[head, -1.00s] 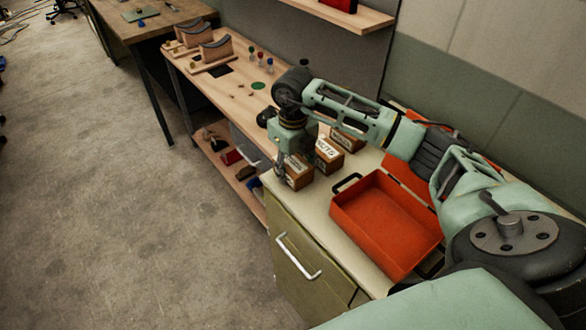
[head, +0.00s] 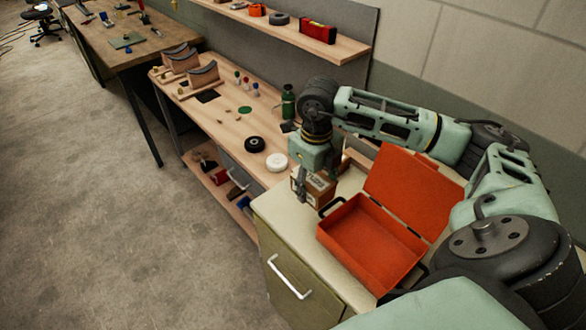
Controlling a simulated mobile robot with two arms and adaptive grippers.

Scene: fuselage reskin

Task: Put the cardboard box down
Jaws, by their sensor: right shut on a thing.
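A small brown cardboard box (head: 320,187) with a white label stands at the far left corner of the pale cabinet top (head: 283,214). My right gripper (head: 302,194) points down at the box's left side and is shut on it. The gripper covers part of the box, and I cannot tell whether the box's underside touches the cabinet top. My right arm hides the area behind it, where a bit of brown shows. My left gripper is not in view.
An open orange toolbox (head: 368,245) stands empty just right of the box, its lid raised. The wooden bench (head: 215,115) beyond holds a black disc (head: 254,144), a white disc (head: 276,162) and a green bottle (head: 288,102). A shelf (head: 345,48) runs above.

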